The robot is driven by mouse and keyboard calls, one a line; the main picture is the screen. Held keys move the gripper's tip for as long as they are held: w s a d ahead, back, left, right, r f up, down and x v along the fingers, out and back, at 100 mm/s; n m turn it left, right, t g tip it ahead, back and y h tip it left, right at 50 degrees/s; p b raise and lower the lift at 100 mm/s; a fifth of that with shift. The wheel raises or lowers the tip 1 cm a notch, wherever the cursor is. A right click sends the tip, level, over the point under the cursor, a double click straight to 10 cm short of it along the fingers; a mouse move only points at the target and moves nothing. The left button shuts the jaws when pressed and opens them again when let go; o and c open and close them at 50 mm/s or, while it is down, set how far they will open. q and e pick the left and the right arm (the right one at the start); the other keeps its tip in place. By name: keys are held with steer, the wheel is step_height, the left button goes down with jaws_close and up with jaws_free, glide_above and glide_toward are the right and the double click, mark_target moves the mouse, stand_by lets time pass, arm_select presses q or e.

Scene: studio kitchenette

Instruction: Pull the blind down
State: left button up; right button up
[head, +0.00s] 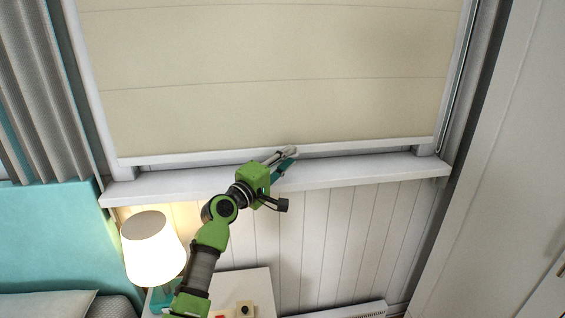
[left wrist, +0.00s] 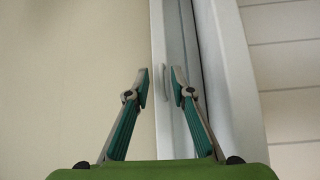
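The cream blind (head: 270,80) hangs over the window with its white bottom bar (head: 200,158) just above the sill, leaving a narrow gap. In the left wrist view the blind fabric (left wrist: 75,70) fills the left side, with the white bar (left wrist: 157,40) running upright beside it. My left gripper (head: 292,155) is at the middle of the bar. In the left wrist view its fingers (left wrist: 160,84) are apart, with the bar and a small curved handle (left wrist: 164,82) showing in the gap between the tips. My right gripper is not in view.
The white window sill (head: 390,170) runs just below the bar. A lit lamp (head: 152,250) stands on a small white table (head: 255,285) at lower left, near my arm. A grey curtain (head: 35,90) hangs at left, and a tall white panel (head: 490,180) stands at right.

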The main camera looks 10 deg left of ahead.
arm_select(q)
steer(key=v, duration=1.2)
